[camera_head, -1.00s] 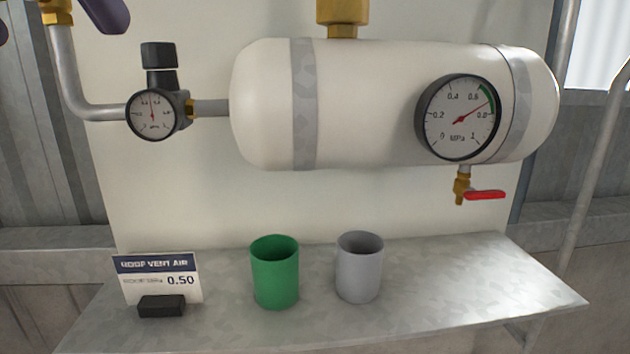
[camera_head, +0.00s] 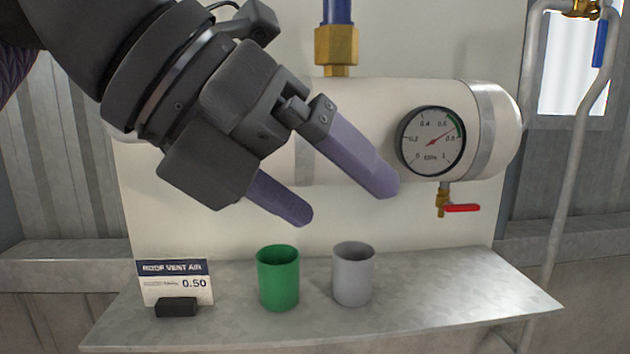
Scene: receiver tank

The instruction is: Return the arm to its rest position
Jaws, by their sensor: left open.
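My left gripper (camera_head: 345,208) comes in from the upper left in the head view. Its two purple fingers are spread apart with nothing between them, so it is open and empty. It is in front of the white tank (camera_head: 380,100) and above the cups on the shelf. It hides the tank's left part and the small regulator gauge. My right gripper is not in view.
A green cup (camera_head: 278,278) and a grey cup (camera_head: 353,275) stand on the metal shelf (camera_head: 440,295). A sign (camera_head: 175,283) stands at the left. A large gauge (camera_head: 433,141) and a red-handled drain valve (camera_head: 461,208) are on the tank's right.

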